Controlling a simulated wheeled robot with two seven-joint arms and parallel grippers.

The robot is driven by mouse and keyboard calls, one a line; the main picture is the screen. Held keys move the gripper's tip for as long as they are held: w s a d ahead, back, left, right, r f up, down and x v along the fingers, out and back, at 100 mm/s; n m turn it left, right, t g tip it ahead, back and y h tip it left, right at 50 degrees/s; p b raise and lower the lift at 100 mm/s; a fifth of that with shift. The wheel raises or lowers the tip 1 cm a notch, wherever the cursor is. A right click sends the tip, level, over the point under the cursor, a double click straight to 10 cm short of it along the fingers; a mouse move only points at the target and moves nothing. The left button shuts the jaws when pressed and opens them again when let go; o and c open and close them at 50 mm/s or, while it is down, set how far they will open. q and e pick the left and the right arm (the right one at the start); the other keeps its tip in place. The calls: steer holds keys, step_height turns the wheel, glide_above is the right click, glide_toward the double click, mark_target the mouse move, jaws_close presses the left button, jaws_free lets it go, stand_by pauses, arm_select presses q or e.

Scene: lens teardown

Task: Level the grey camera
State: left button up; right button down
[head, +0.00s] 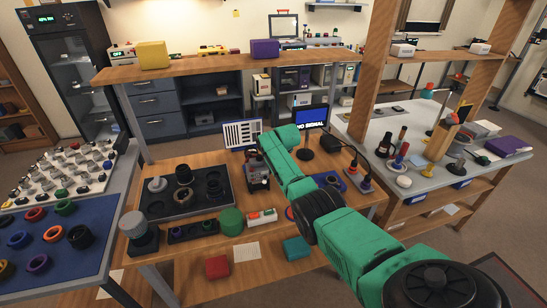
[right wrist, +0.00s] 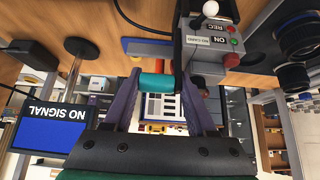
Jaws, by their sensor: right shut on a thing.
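The grey camera (head: 259,180) stands on the wooden bench, partly hidden by my right arm. In the right wrist view, which is upside down, its grey side (right wrist: 208,50) shows labels reading ON, REC and NO CARD, a red button and a white knob. My right gripper (right wrist: 157,82) is shut on a teal cylindrical grip (right wrist: 153,83) beside the dark part of the camera. I cannot tell from these views whether the camera is level. My left gripper is not in view.
A striped chart (head: 242,133) stands behind the camera. A monitor (head: 311,117) reading NO SIGNAL stands to its right. A dark foam tray (head: 155,205) with lens parts lies left.

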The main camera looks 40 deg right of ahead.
steer(key=shift+w+d+r, duration=0.25)
steer(key=shift+d, duration=0.1)
stand_by(0.4)
steer(key=shift+c, duration=1.8)
jaws_free()
steer(key=shift+d+f, duration=0.2)
steer(key=shift+f, duration=0.05)
steer(key=shift+a, duration=0.25)
